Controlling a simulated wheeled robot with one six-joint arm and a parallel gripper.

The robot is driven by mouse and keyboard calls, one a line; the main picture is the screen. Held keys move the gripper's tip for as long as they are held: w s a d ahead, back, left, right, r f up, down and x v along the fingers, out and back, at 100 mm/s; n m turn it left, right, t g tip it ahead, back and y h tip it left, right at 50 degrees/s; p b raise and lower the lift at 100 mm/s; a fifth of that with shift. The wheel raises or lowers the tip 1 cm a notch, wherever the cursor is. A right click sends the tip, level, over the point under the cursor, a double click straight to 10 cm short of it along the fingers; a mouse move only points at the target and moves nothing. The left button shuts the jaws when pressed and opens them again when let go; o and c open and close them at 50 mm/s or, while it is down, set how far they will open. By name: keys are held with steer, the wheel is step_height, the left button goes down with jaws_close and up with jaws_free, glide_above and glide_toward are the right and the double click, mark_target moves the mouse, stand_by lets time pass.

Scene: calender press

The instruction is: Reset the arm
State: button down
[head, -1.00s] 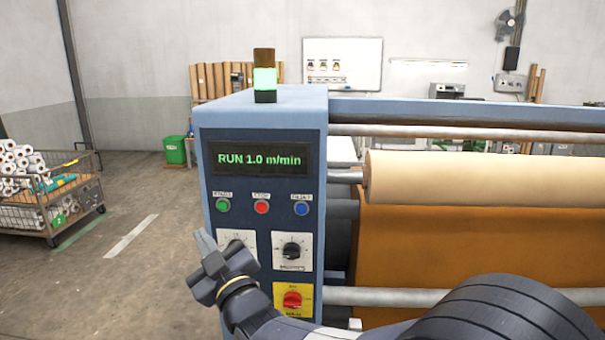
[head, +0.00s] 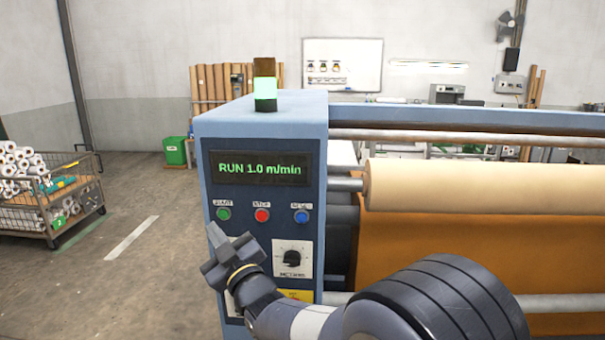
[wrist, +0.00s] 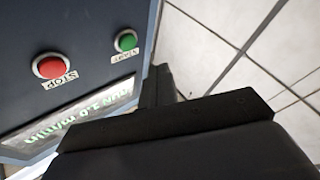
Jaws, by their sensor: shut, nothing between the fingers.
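My gripper (head: 228,240) is shut and empty. In the head view it is in front of the press's blue control panel (head: 214,178), just below the green start button (head: 223,214), and covers the left dial. I cannot tell its exact gap to the panel. In the wrist view the dark gripper (wrist: 165,95) fills the lower part, with the red stop button (wrist: 49,65) and the green start button (wrist: 126,41) beyond it. My arm hides most of the yellow switch plate.
The right dial (head: 292,258) and blue button (head: 301,216) are to the gripper's right. A cream roll (head: 480,185) and brown sheet (head: 460,242) lie right of the panel. The signal light (head: 265,88) glows green. A wire cart (head: 50,215) stands left; floor between is clear.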

steer(key=b, duration=0.2)
steer(key=shift+f+b, duration=0.3)
steer(key=shift+f, duration=0.05)
steer(key=shift+s+b, duration=0.1)
steer(key=shift+b, duration=0.7)
steer(key=r+p, duration=0.1)
steer(key=p, duration=0.3)
steer(key=shift+p, duration=0.35)
steer(key=shift+s+p, duration=0.1)
steer(key=shift+p, duration=0.75)
